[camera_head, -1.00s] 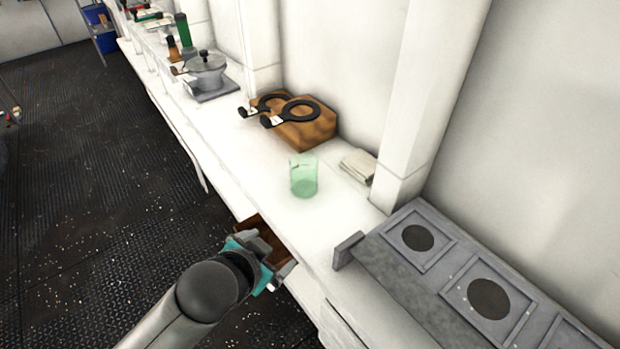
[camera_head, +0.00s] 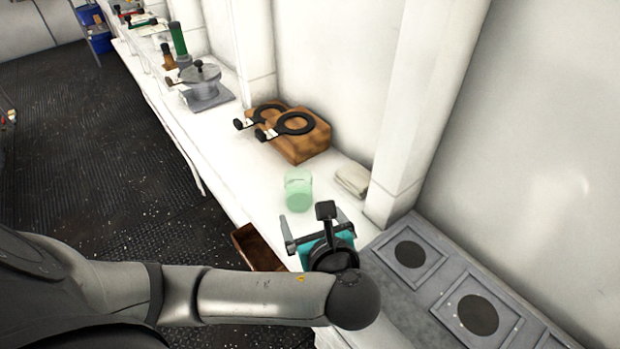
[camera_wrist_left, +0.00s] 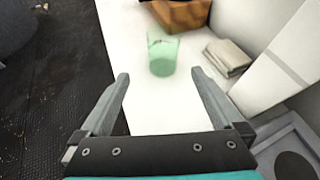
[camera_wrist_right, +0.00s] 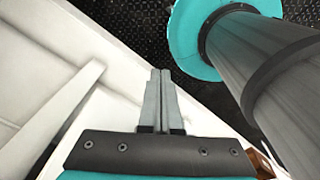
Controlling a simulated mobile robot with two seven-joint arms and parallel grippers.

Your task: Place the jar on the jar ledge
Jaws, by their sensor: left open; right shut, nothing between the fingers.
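The jar (camera_head: 298,190) is a pale green, see-through vessel standing upright on the white counter. It also shows in the left wrist view (camera_wrist_left: 162,57), straight ahead between the fingertips and apart from them. My left gripper (camera_head: 316,224) is open and empty over the counter, on the near side of the jar. My right gripper (camera_wrist_right: 161,76) is shut and empty in the right wrist view, beside a white surface; it is out of the head view. I cannot tell which surface is the jar ledge.
A wooden block (camera_head: 300,147) with two black rings stands behind the jar. A folded cloth (camera_head: 352,180) lies to the jar's right, near a white pillar (camera_head: 425,110). A grey unit with dark discs (camera_head: 445,283) is at right. A brown open drawer (camera_head: 254,248) juts from the counter.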

